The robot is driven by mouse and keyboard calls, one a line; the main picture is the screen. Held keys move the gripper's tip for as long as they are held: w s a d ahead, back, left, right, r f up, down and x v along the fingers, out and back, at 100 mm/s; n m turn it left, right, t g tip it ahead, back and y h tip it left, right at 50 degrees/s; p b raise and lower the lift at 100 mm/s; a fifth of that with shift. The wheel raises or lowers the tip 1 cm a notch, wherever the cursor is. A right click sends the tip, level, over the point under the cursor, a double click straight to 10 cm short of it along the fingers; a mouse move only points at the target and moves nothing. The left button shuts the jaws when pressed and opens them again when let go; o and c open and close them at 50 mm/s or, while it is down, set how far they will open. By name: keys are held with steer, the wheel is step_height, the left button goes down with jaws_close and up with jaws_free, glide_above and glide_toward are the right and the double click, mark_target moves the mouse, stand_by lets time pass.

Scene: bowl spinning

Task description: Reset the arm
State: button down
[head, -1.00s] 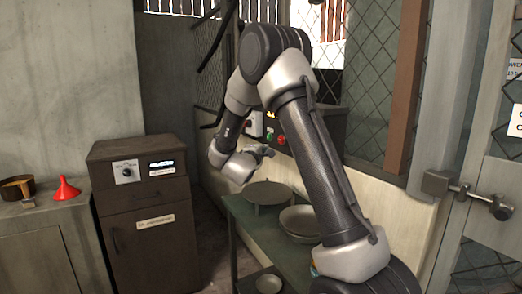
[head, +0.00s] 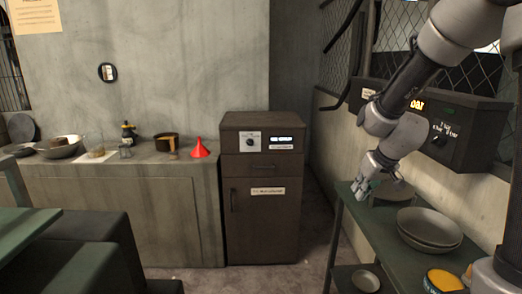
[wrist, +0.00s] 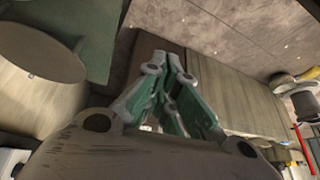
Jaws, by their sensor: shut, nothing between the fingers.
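My gripper (head: 361,190) is at the right in the head view, at the end of my arm, which comes in from the upper right. It hangs over the left edge of the green table (head: 350,212), beside a round plate-like disc (head: 397,190) that my arm partly covers. The wrist view shows the two fingers (wrist: 168,62) close together and pointing away, with nothing held. The round disc also shows at the upper left of the wrist view (wrist: 40,52).
Stacked bowls (head: 430,228) sit on the green table, with a small bowl (head: 366,281) on its lower shelf. A dark control box (head: 450,125) is on the wall behind. A brown cabinet (head: 262,215) stands left of the table. A counter holds a red funnel (head: 200,149) and a pot (head: 167,142).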

steer(key=s+d+r, duration=0.2)
steer(key=s+r, duration=0.2)
steer(key=s, duration=0.4)
steer(key=s+d+r+m+h, duration=0.1)
steer(key=s+r, duration=0.3)
steer(key=s, duration=0.5)
steer(key=s+d+r+m+g, duration=0.1)
steer(key=s+d+r, duration=0.2)
steer(key=s, duration=0.6)
steer(key=shift+s+d+r+h, duration=0.25)
steer(key=shift+r+h, duration=0.15)
steer(key=shift+r, duration=0.35)
steer(key=c, duration=2.2)
jaws_free()
